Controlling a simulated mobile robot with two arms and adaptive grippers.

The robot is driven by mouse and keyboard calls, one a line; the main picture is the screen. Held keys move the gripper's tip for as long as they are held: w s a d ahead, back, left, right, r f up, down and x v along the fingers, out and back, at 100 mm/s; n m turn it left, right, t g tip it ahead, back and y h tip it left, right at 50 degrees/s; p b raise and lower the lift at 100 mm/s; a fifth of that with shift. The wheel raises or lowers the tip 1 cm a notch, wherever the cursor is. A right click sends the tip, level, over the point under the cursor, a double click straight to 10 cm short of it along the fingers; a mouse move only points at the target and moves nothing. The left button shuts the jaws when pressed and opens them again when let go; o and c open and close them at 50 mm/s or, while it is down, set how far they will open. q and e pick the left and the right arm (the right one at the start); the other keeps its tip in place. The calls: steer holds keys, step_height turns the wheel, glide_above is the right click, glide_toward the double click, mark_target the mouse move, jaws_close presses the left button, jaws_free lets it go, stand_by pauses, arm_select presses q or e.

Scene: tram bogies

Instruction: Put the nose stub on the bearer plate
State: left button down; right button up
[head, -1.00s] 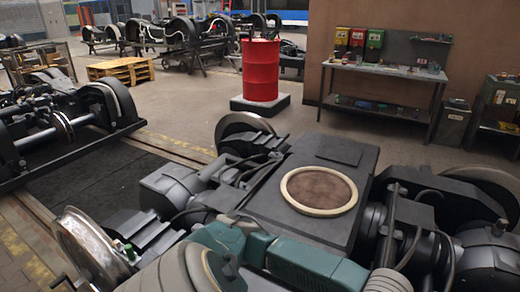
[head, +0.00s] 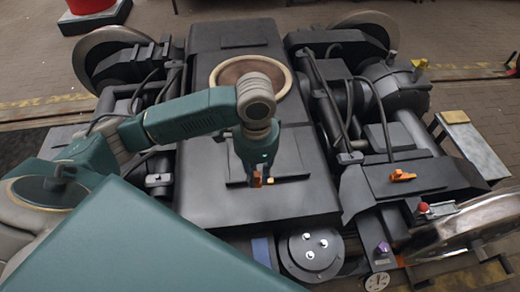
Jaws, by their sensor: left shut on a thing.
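My left gripper (head: 262,180) points down over the dark middle beam of the bogie, close above a thin flat rectangular plate (head: 298,165). The gripper is shut on a small orange piece (head: 257,181), mostly hidden by the fingers. This may be the nose stub; its shape is too small to tell. I cannot tell whether it touches the plate, or whether this is the bearer plate. Another small orange piece (head: 402,175) lies on a dark flat cover right of the beam. My right gripper is not in view.
A round ringed pad (head: 232,70) on the beam is partly behind my left arm. A round disc with light studs (head: 311,251) is at the beam's near end. Wheels, hoses and a red knob (head: 422,208) flank the right side. A purple knob (head: 383,248) sits near the front.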

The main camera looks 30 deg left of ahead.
arm_select(q)
steer(key=w+a+r+m+b, duration=0.2)
steer(key=w+a+r+m, duration=0.2)
steer(key=w+m, duration=0.35)
steer(key=w+a+r+m+b, duration=0.2)
steer(key=w+a+r+m, duration=0.3)
steer(key=m, duration=0.4)
steer(key=shift+w+d+f, duration=0.1)
steer(key=shift+w+f, duration=0.1)
steer(key=shift+f, duration=3.2)
steer(key=shift+w+d+f, duration=0.1)
steer(key=shift+w+f, duration=0.15)
steer(key=shift+f, duration=3.1)
steer(key=shift+w+d+f, duration=0.1)
steer(key=shift+w+f, duration=0.1)
steer(key=shift+f, duration=3.2)
steer(key=c, duration=2)
jaws_free()
steer(key=shift+f, duration=0.15)
steer(key=o, duration=0.5)
steer(key=shift+c, duration=0.2)
